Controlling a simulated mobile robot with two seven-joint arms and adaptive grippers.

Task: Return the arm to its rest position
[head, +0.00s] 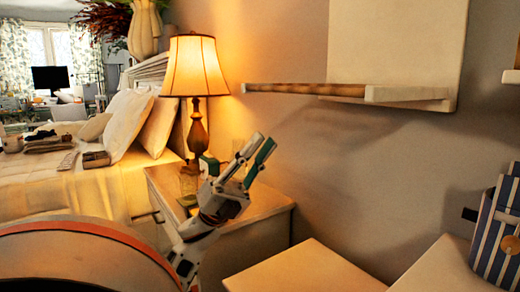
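My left gripper (263,145) is raised in front of the bedside table (258,204), its fingers pointing up and to the right. The two fingers, one pale and one with a dark green face, stand apart with a gap between them. Nothing shows between them. My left arm comes up from the bottom of the head view, partly hidden behind a large rounded shape in the lower left. My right gripper is not in view.
A lit lamp (196,72) stands on the bedside table, with a small glass object (189,180) near its base. The bed (70,192) with pillows and folded clothes is at left. A wall shelf (300,89) juts out above right. A pale surface (305,270) fills the lower right.

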